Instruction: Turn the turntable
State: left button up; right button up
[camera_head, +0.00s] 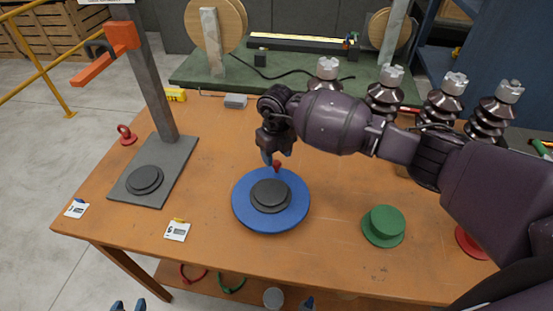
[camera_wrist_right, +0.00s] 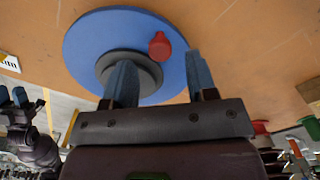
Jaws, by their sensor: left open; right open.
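The turntable is a blue disc (camera_head: 243,208) with a dark grey round hub (camera_head: 270,195) and a red knob (camera_head: 277,165) near its far rim. It lies flat on the wooden table. My right gripper (camera_head: 271,158) is above the far rim, close to the knob. In the right wrist view the open fingers (camera_wrist_right: 160,72) point over the blue disc (camera_wrist_right: 90,35), and the red knob (camera_wrist_right: 160,45) appears between their lines, just beyond the tips. Contact cannot be told. My left gripper (camera_head: 128,304) shows only its fingertips at the bottom edge, apart and empty.
A grey stand (camera_head: 155,95) with an orange arm rises at the left. A green flanged part (camera_head: 385,226) sits right of the turntable, and a red part (camera_head: 470,243) is partly behind my right arm. Several ribbed insulators (camera_head: 385,92) stand at the back.

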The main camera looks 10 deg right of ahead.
aim_at(277, 162)
jog(key=shift+f, duration=1.5)
grip_shut()
